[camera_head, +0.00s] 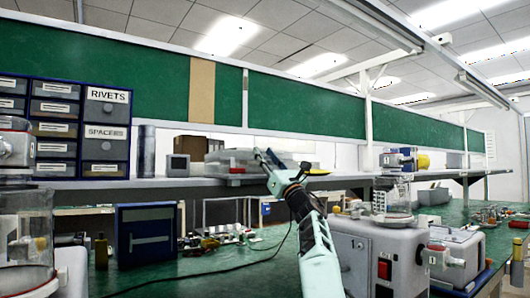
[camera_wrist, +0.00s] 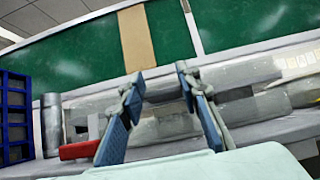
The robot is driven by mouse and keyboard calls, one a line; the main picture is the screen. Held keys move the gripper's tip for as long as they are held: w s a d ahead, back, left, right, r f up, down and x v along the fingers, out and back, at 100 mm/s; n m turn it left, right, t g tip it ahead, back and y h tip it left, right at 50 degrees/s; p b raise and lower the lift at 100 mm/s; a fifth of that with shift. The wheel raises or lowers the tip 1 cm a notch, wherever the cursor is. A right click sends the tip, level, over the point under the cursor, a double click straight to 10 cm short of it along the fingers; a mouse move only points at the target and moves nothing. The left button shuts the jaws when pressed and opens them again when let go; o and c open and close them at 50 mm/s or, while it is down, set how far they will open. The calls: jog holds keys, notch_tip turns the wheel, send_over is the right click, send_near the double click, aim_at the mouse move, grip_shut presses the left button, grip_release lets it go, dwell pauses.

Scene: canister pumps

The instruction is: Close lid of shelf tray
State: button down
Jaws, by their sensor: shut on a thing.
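The shelf tray (camera_head: 232,161) is a low, pale grey, see-through box on the grey shelf. In the wrist view, grey translucent parts of the tray (camera_wrist: 168,128) lie behind and between the fingers. My gripper (camera_head: 268,158) is at the tray's right side in the head view. In the wrist view my gripper (camera_wrist: 158,84) has its blue-padded fingers a little apart, closed on a thin grey piece that looks like the tray's lid (camera_wrist: 158,90). The lid's outline and angle are hard to make out. The fingers hide part of the tray.
A blue drawer cabinet (camera_head: 65,130) and a dark cylinder (camera_head: 147,150) stand left on the shelf (camera_head: 130,185). A grey box (camera_head: 178,165) stands left of the tray. The green workbench below holds a blue box (camera_head: 148,235) and pump machines (camera_head: 360,255).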

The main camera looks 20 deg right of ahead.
jog(key=shift+w+f, duration=0.1)
jog(key=shift+f, duration=0.25)
jog(key=c, duration=1.4)
grip_release()
jog(key=shift+v, duration=1.2)
jog(key=v, duration=0.9)
jog(key=shift+s, duration=0.3)
